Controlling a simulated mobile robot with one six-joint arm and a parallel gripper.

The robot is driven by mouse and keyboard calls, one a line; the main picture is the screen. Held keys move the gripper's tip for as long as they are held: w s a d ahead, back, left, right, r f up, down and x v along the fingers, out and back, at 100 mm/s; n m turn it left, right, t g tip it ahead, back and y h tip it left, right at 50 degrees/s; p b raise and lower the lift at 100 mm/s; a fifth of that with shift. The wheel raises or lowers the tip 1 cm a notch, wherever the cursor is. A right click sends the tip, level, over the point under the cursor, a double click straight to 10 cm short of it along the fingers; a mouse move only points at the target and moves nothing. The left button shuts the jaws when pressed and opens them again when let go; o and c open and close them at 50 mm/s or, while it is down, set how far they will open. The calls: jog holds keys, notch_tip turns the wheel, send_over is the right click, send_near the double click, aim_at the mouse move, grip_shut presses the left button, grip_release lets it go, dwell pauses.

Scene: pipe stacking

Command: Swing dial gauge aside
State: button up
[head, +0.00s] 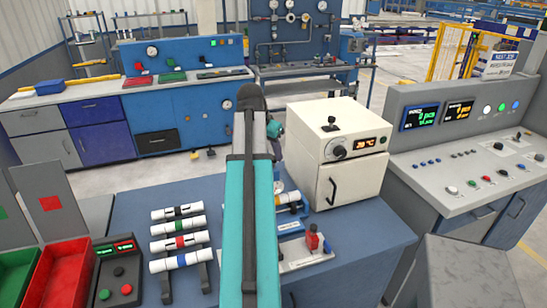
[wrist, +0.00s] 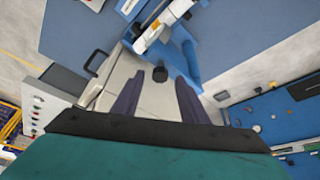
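My gripper (wrist: 158,98) has its two dark purple fingers apart, with nothing between the tips. In the head view my teal arm reaches forward over the table, and its far end is small beside the white oven. A black round part (wrist: 160,73) shows beyond the fingers in the wrist view, close to a blue fixture (wrist: 187,58). I cannot tell whether it is the dial gauge. A white pipe with an orange band (wrist: 150,38) lies on the fixture. The fixture and pipe (head: 288,198) are partly hidden by my arm in the head view.
The white oven (head: 337,150) stands right of the fixture, with a black part on top. Several banded white pipes (head: 180,243) lie on a rack at left. A red clamp block (head: 311,240) is at front. Bare blue table (head: 375,235) lies at right.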

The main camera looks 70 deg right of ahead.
aim_at(273, 158)
jog(key=shift+p+x, duration=0.4)
jog(key=shift+x, duration=1.6)
grip_shut()
